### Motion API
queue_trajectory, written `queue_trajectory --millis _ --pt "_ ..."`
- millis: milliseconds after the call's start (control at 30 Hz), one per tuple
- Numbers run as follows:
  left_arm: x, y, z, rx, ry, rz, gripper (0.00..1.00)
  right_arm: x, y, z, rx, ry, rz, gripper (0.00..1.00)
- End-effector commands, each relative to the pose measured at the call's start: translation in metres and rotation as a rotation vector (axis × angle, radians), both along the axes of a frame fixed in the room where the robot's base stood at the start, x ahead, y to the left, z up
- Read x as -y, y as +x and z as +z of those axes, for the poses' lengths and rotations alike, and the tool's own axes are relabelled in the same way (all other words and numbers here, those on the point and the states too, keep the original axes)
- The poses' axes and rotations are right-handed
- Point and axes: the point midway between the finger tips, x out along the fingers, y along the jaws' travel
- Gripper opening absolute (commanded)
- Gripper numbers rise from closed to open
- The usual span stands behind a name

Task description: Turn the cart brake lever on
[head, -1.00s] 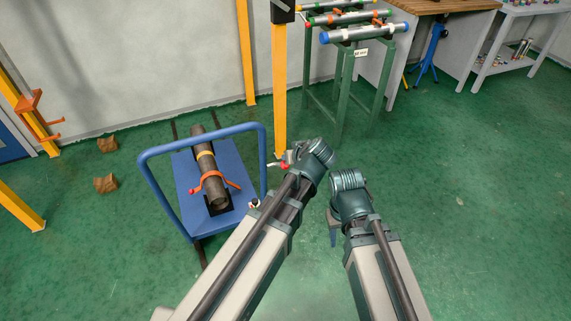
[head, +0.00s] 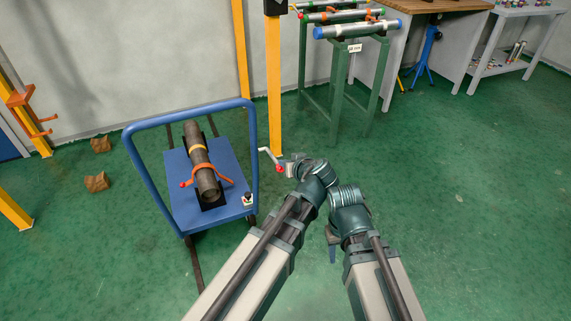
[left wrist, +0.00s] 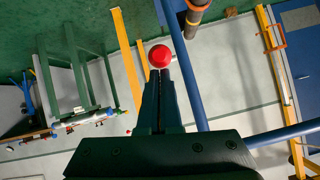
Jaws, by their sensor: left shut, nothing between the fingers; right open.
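The blue cart (head: 181,213) stands at the left of the head view. A small red, white and black fitting (head: 248,199) sits at its near right corner; it looks like the brake lever, but its setting is too small to tell. A pale crank with a red knob (head: 278,168) shows near the yellow post's foot. My left gripper (head: 286,163) is beside that knob, right of the cart. In the left wrist view its shut, empty fingers (left wrist: 161,75) point at a red ball (left wrist: 160,56); contact is unclear. My right gripper (head: 332,250) is open, hanging lower right, away from the cart.
A dark pipe (head: 202,172) with an orange strap lies on the cart. The cart's blue push handle (head: 253,140) rises close to my left gripper. A yellow post (head: 274,90) and green pipe rack (head: 337,100) stand behind. Floor at right is clear.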

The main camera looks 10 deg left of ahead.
Motion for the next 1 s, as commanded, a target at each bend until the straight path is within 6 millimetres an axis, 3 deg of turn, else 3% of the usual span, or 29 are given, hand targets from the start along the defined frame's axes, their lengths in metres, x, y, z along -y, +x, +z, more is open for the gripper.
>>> queue_trajectory --millis 667,1000 --pt "-0.001 -0.004 -0.008 -0.011 -0.012 0.011 0.00 0.000 0.000 -0.005 0.000 0.000 0.000 0.45" --pt "-0.006 0.001 0.014 -0.006 -0.009 0.008 0.00 0.000 0.000 0.016 0.000 0.000 0.000 0.45"
